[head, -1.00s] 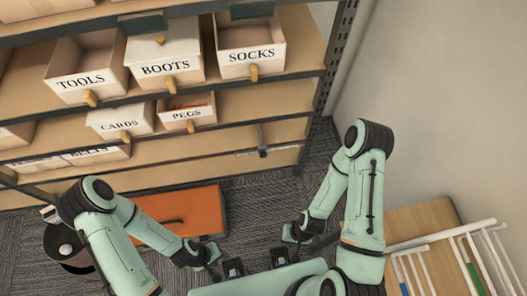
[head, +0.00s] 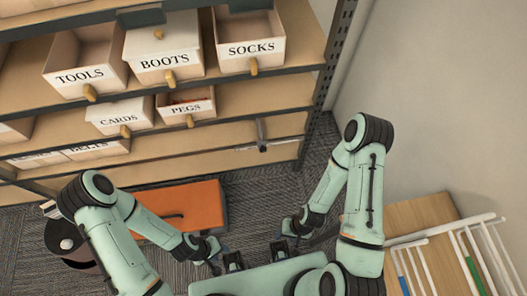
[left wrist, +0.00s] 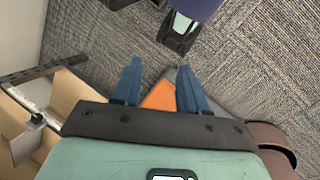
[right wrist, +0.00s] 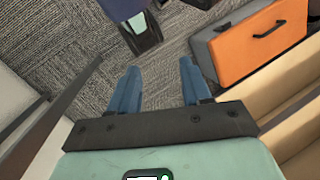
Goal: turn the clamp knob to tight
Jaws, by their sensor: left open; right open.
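The clamp (head: 263,146) is a small grey metal bar with a dark fitting, at the front edge of the lower shelf, toward its right end. Its knob is too small to tell how it is turned. My left gripper (head: 214,262) is low in front of the shelf unit, apart from the clamp. In the left wrist view its blue fingers (left wrist: 155,88) are spread and empty. My right gripper (head: 281,237) is also low, below the clamp in the picture and apart from it. In the right wrist view its fingers (right wrist: 160,88) are spread with nothing between them.
The shelf unit (head: 255,94) carries labelled bins, including SOCKS (head: 250,48) and PEGS (head: 186,108). An orange case (head: 185,205) lies on the carpet beside my left arm. A dark round bin (head: 70,240) stands at left. A white rack (head: 470,250) and the wall are at right.

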